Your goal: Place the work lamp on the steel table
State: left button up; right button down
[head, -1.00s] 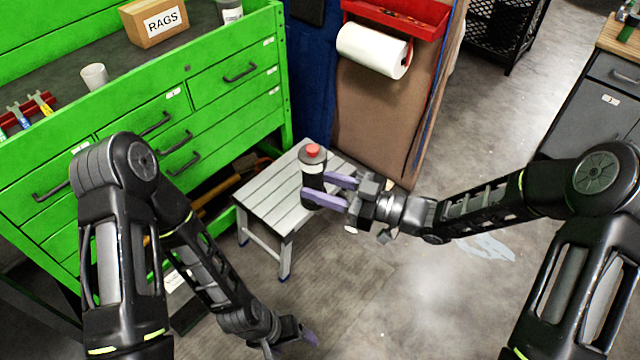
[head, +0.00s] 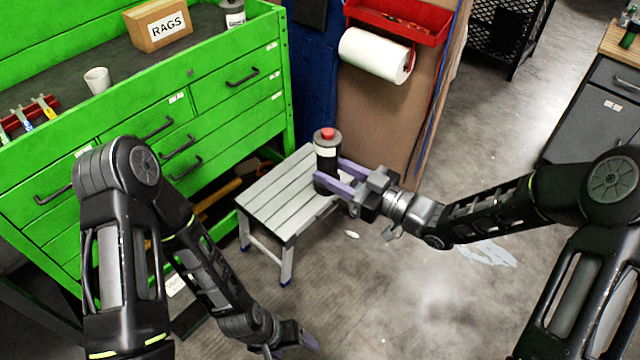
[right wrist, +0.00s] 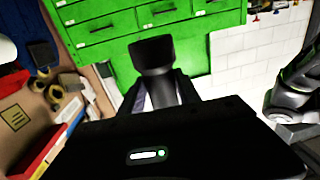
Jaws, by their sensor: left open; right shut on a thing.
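The work lamp (head: 327,152), a dark upright cylinder with a pale band and a red top, is in my right gripper (head: 337,176). That gripper's purple fingers are shut around its lower part. In the right wrist view the lamp (right wrist: 152,55) is a dark shape between the fingers.
A green drawer cabinet (head: 215,110) stands behind the table, bearing a RAGS box (head: 158,27) and a cup (head: 97,80). A brown panel (head: 380,125) with a paper roll (head: 374,56) is behind the lamp. The floor right of the table is mostly clear.

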jog(key=w+d+m+t+h, duration=0.3)
jog(key=d+h, duration=0.4)
jog(key=d, duration=0.3)
jog(key=w+d+m+t+h, duration=0.3)
jog(key=d+m+t+h, duration=0.2)
jog(key=d+m+h, duration=0.3)
jog(key=shift+w+d+f+m, duration=0.3)
jog(key=shift+d, duration=0.6)
